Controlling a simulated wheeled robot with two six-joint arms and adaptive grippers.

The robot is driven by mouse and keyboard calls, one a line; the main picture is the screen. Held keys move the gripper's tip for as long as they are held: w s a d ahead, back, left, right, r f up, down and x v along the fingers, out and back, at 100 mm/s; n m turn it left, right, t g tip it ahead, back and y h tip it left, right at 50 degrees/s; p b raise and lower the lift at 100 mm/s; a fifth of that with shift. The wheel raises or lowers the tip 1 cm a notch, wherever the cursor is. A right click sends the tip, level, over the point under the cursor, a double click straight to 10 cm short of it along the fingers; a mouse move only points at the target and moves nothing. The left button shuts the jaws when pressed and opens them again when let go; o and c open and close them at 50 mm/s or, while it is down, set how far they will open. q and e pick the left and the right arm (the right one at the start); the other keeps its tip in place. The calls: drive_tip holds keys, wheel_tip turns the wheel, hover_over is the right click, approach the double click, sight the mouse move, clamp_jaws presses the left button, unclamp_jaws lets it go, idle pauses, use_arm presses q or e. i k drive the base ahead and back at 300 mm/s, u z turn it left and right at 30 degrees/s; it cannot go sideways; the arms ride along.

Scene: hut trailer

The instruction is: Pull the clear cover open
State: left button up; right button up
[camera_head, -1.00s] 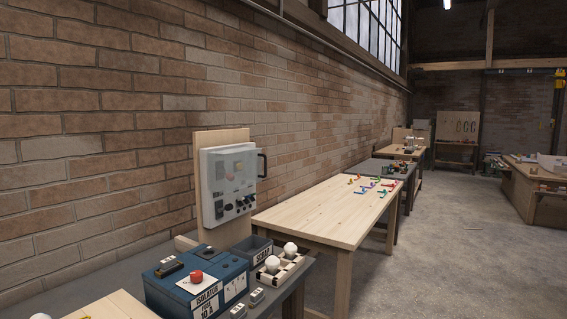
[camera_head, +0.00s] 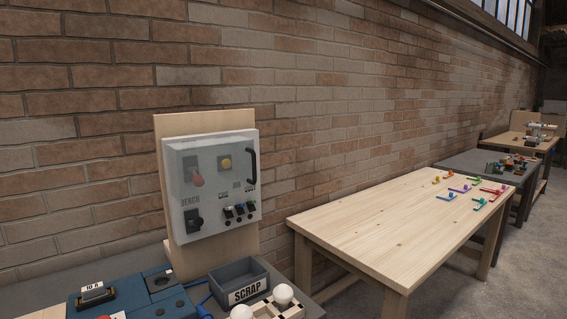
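The clear cover (camera_head: 229,162) lies over the front of a grey control box and looks shut. A black handle (camera_head: 252,166) stands on its right edge. The box is fixed to an upright wooden board (camera_head: 204,123) at the back of the grey bench. Neither of my grippers shows in the head view.
A blue isolator box (camera_head: 134,291), a dark SCRAP bin (camera_head: 239,281) and a holder with white bulbs (camera_head: 283,295) stand in front of and below the panel. A wooden table (camera_head: 400,229) with small coloured pieces is at the right. A brick wall runs behind.

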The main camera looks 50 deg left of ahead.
sight(248, 150)
drive_tip(key=u, duration=1.75)
